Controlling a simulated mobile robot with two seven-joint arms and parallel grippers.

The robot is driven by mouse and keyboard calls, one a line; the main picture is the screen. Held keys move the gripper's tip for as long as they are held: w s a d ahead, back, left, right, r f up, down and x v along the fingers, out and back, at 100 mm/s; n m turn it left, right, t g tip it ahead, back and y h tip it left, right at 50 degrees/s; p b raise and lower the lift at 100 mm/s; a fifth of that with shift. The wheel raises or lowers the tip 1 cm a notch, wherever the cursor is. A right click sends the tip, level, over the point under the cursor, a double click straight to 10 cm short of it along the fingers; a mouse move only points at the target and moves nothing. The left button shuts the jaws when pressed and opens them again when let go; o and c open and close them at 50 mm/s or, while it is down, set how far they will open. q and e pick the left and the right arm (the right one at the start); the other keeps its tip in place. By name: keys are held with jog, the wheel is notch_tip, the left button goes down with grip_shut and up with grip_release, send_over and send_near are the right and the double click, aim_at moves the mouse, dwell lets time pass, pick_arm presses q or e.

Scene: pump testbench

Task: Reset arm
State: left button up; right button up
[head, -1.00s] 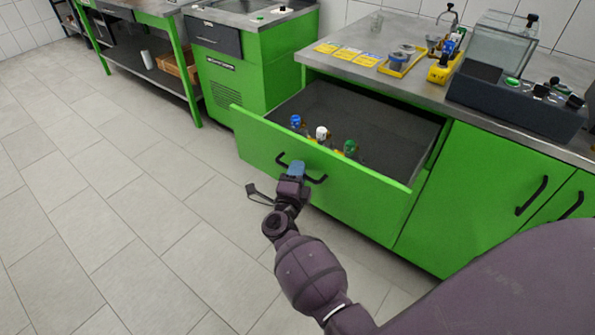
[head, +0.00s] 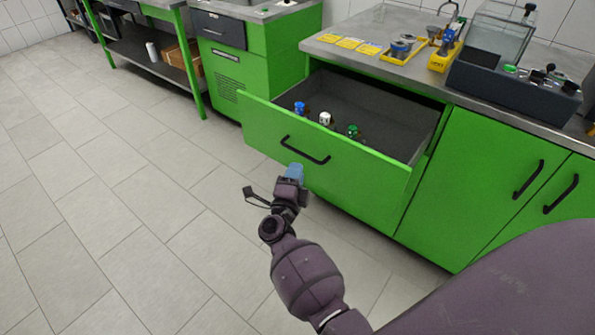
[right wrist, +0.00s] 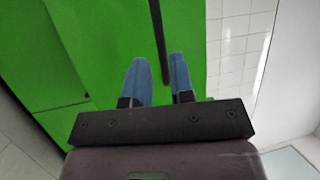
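My right gripper (head: 295,170) is in front of the open green drawer (head: 355,185), just below and apart from its black handle (head: 305,152). In the right wrist view the two blue fingers of the right gripper (right wrist: 158,62) stand apart with nothing between them. The black handle bar (right wrist: 158,35) shows there beyond the fingertips. My left gripper is in neither view.
The drawer holds bottles with a blue cap (head: 299,107), a white cap (head: 325,118) and a green cap (head: 352,130). A grey worktop (head: 400,65) with yellow trays is above. Tiled floor (head: 130,220) is clear on the left.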

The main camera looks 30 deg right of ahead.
jog(key=shift+s+a, duration=0.15)
dwell(0.3)
jog(key=shift+f, duration=0.1)
jog(key=w+a+r+n+t+y, duration=0.4)
jog(key=a+r+n+t+y, duration=0.2)
jog(key=n+y, duration=0.45)
jog(key=s+d+f+n+g+y+p, duration=0.1)
jog(key=s+n, duration=0.4)
jog(key=s, duration=0.6)
jog(key=s+d+f+n+g+y+p, duration=0.1)
jog(key=s+f+n+g, duration=0.4)
jog(key=s, duration=0.7)
jog(key=s+d+f+n+g+y+p, duration=0.1)
jog(key=s+n, duration=0.5)
jog(key=s, duration=0.6)
notch_tip(320, 180, down, 4)
jog(key=d+g+p, duration=0.1)
jog(key=d+g, duration=0.1)
jog(key=shift+d+n, duration=0.3)
jog(key=shift+n, duration=0.05)
